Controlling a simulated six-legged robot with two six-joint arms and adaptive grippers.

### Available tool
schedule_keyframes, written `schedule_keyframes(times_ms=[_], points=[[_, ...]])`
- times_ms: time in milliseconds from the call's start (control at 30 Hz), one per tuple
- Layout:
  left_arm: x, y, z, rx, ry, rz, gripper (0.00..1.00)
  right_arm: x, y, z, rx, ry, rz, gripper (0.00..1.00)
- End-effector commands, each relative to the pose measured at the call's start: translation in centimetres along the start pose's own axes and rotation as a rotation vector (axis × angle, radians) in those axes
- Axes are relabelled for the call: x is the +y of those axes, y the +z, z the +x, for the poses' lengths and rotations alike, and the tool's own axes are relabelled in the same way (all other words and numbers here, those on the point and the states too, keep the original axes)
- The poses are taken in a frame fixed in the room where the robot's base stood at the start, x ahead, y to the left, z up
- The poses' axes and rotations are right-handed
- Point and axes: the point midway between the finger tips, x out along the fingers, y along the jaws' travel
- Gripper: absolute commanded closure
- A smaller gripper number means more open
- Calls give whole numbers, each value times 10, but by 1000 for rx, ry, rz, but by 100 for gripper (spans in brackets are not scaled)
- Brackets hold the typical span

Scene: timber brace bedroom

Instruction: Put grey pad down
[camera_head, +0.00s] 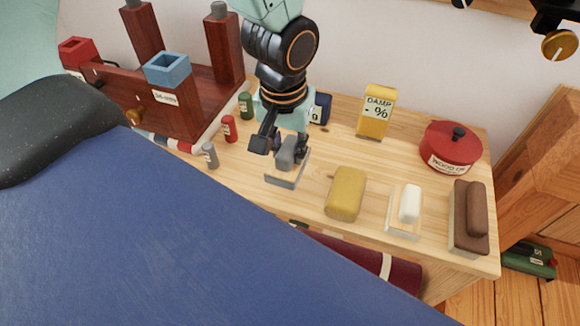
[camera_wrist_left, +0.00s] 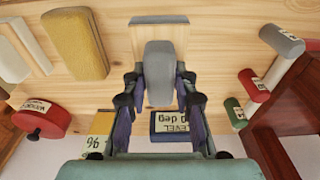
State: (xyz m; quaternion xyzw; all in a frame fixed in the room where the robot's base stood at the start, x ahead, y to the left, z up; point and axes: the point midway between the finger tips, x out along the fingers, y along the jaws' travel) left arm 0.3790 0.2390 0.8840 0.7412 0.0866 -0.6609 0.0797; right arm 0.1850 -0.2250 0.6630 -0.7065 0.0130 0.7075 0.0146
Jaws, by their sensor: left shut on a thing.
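The grey pad (camera_head: 286,155) is a rounded grey block on a flat pale plate, above or on the wooden bench top. My left gripper (camera_head: 280,147) comes down from above and is shut on the grey block. In the left wrist view, the pad (camera_wrist_left: 159,78) lies between the two fingers (camera_wrist_left: 160,92), with its pale plate beyond them. I cannot tell whether the plate touches the bench top. My right gripper is not in view.
On the bench top (camera_head: 340,155) stand a yellow block (camera_head: 346,193), a white pad (camera_head: 409,204), a brown pad (camera_head: 470,215), a red pot (camera_head: 451,147), a yellow DAMP box (camera_head: 376,112) and a dark blue box (camera_head: 320,107). Small cylinders (camera_head: 229,128) stand left. A blue surface (camera_head: 150,220) fills the foreground.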

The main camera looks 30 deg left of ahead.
Motion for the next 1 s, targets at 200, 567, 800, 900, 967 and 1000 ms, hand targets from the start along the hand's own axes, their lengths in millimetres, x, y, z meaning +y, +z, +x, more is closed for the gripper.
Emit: schedule_keyframes(times_ms=[200,567,800,900,967,1000], points=[[0,1,17,0,-1,-1,100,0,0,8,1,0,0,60],[1,2,46,3,0,0,100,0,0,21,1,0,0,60],[1,2,49,2,0,0,100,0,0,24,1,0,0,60],[1,2,50,2,0,0,70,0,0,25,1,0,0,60],[1,2,50,2,0,0,65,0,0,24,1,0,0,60],[1,2,50,1,0,0,62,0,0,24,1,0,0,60]])
